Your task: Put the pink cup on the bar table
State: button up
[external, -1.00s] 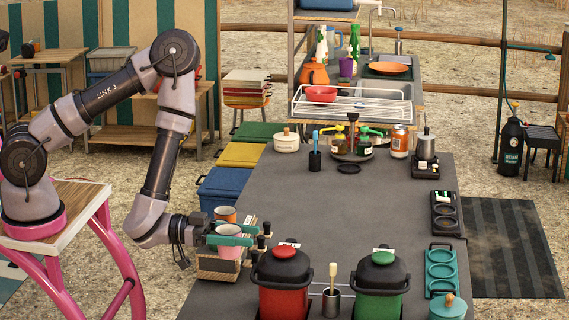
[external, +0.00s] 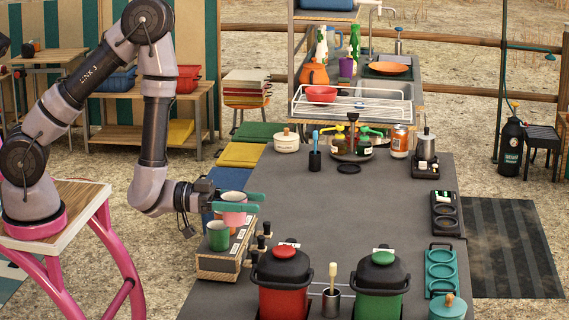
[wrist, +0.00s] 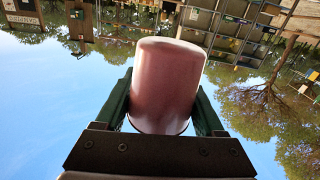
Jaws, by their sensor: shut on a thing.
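My gripper (external: 255,202) has green fingers and is shut around the sides of the pink cup (external: 234,218). It holds the cup upright above the wooden box at the left edge of the long grey table (external: 330,225). In the wrist view the pink cup (wrist: 166,85) fills the space between both fingers. A green cup (external: 218,237) stands on the box, just below and left of the held cup. No label shows which surface is the bar table.
The wooden box (external: 216,266) has dark knobs beside it. A red canister (external: 283,290) and a green canister (external: 379,292) stand at the front. The grey table's middle is clear.

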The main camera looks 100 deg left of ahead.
jog(key=s+a+n+y, duration=0.1)
jog(key=s+a, duration=0.3)
jog(key=a, duration=1.2)
jog(key=s+a+y, duration=0.1)
jog(key=s+a, duration=0.3)
jog(key=a, duration=1.2)
jog(key=shift+w+d+f, duration=0.1)
jog(key=shift+d+f, duration=0.15)
jog(key=shift+f, duration=0.9)
jog(key=shift+w+d+f, duration=0.1)
jog(key=shift+d+f, duration=0.1)
jog(key=shift+f, duration=0.95)
jog(key=shift+f, duration=4.8)
